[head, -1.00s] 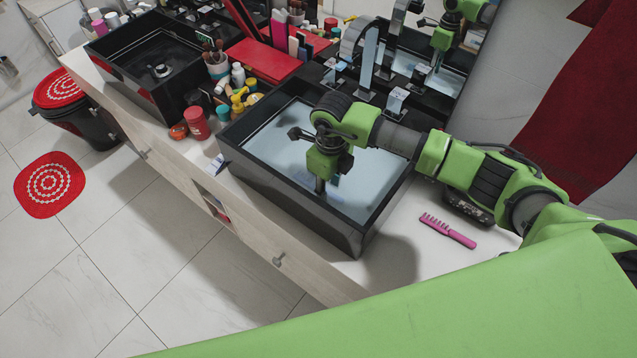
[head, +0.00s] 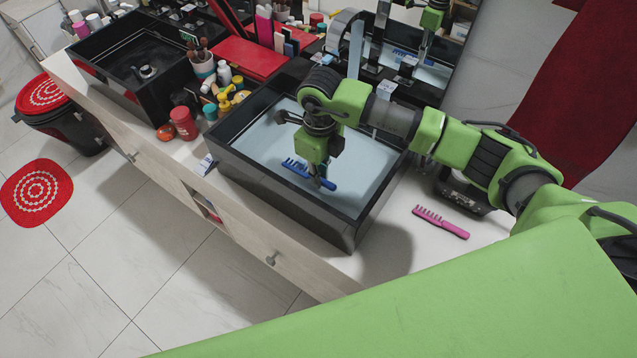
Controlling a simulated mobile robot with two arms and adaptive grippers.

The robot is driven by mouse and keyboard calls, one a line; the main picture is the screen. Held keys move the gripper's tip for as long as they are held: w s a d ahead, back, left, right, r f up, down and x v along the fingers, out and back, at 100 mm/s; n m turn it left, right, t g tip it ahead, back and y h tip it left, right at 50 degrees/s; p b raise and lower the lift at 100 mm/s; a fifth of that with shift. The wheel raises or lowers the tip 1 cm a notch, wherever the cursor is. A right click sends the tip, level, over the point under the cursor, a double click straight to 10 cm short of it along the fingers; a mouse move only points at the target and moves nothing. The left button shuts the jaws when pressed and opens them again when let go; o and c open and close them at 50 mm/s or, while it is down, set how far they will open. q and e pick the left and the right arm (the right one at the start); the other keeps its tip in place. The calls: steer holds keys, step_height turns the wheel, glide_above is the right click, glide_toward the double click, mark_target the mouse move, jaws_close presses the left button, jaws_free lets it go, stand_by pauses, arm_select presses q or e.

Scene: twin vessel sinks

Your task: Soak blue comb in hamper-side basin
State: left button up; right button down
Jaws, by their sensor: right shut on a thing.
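The blue comb (head: 296,168) is between the fingertips of my right gripper (head: 319,180), which is shut on it. The gripper points down and holds the comb inside the outline of the nearer black basin (head: 290,218), which has pale bluish water in it. I cannot tell the comb's exact height over the water. The other basin (head: 108,85), at upper left beside the hamper (head: 62,122), looks dark inside, with a drain fitting in it. The hamper is black with a red patterned lid. My left gripper is not in view.
A pink comb (head: 440,222) lies on the counter right of the nearer basin. Between the basins stand a brush cup (head: 203,68), a red jar (head: 184,124), yellow bottles and a red box (head: 250,58). Faucets and a mirror are behind.

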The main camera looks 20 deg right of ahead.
step_height(320, 180, up, 6)
steer(key=shift+f+b, duration=0.1)
steer(key=shift+b, duration=0.4)
step_height(320, 180, up, 8)
steer(key=p, duration=0.4)
stand_by(0.6)
